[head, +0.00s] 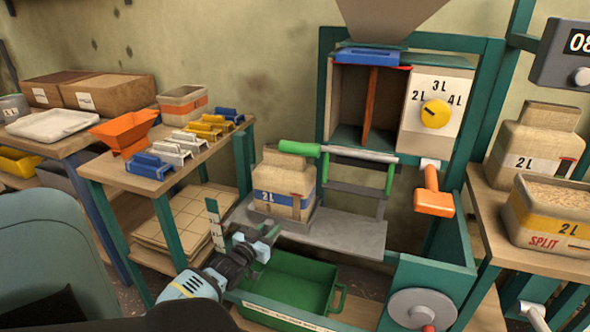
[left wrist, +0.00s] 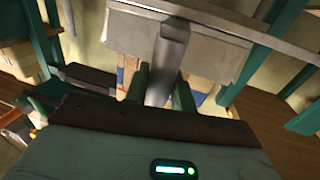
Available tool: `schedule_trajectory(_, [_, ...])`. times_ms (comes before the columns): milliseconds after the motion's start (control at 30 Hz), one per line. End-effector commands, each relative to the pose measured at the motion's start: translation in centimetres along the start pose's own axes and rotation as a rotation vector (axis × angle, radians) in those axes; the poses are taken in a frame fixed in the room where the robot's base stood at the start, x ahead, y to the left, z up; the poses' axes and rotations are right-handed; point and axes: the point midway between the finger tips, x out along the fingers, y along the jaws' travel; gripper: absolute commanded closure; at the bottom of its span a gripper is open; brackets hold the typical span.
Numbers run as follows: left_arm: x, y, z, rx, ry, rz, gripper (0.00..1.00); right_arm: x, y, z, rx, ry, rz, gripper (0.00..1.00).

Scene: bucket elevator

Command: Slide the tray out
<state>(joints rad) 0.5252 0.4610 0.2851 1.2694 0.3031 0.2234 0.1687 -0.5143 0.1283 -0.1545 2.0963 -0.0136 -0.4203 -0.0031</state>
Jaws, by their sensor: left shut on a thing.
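The grey tray (head: 345,236) is a flat shelf low in the green frame. A paper bag marked 2L (head: 284,185) stands upright on its left part. My left gripper (head: 264,243) is at the tray's front edge, below the bag. In the left wrist view its two dark green fingers (left wrist: 163,88) are shut on a grey bar handle (left wrist: 168,60) that joins the grey plate (left wrist: 205,48). In the head view the fingers mostly hide this handle. My right gripper is not in view.
A green bin (head: 290,288) with a side handle sits under the tray, close below my left gripper. A green-handled lever (head: 340,152) crosses above the tray. An orange handle (head: 433,192) hangs at right. A side table (head: 150,178) with coloured blocks stands left.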

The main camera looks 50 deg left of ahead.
Motion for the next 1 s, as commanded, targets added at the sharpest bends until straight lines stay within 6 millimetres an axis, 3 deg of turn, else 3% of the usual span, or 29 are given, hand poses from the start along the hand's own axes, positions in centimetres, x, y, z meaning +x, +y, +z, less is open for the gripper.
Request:
schedule_trajectory(100, [-0.6, -2.8, 0.2, 0.007, -0.003, 0.0, 1.0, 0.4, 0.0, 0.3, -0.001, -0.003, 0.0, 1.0])
schedule_trajectory(400, [-1.4, -6.8, 0.1, 0.002, -0.001, 0.0, 1.0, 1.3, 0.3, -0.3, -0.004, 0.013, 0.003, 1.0])
schedule_trajectory(967, [-1.6, -8.1, 0.1, -0.001, -0.002, -0.005, 1.0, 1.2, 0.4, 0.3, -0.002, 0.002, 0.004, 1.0])
schedule_trajectory(1000, [-1.6, -8.1, 0.1, -0.001, -0.002, -0.005, 0.71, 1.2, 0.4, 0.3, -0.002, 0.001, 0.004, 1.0])
